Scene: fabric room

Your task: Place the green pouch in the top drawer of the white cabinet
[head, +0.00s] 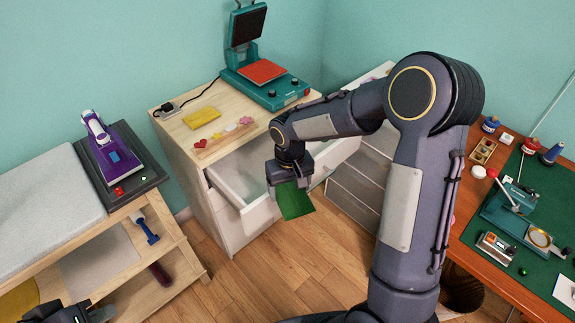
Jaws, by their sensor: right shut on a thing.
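The green pouch (295,201) hangs from my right gripper (289,180), which is shut on it. The white cabinet (205,191) has a wooden top and stands in the middle of the head view. Its top drawer (237,172) is pulled out, and the visible inside looks empty. My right gripper and the pouch are at the drawer's front edge and cover part of it. I cannot tell whether the pouch is over the drawer or just in front of it. My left gripper (62,313) is partly seen at the bottom left edge; its fingers are not clear.
A teal heat press (262,82), a yellow piece (201,117) and small shapes lie on the cabinet top. Grey drawers (355,188) stand behind my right arm. An ironing bench (45,190) is at left, a worktable (490,262) at right. Wooden floor (290,262) lies between.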

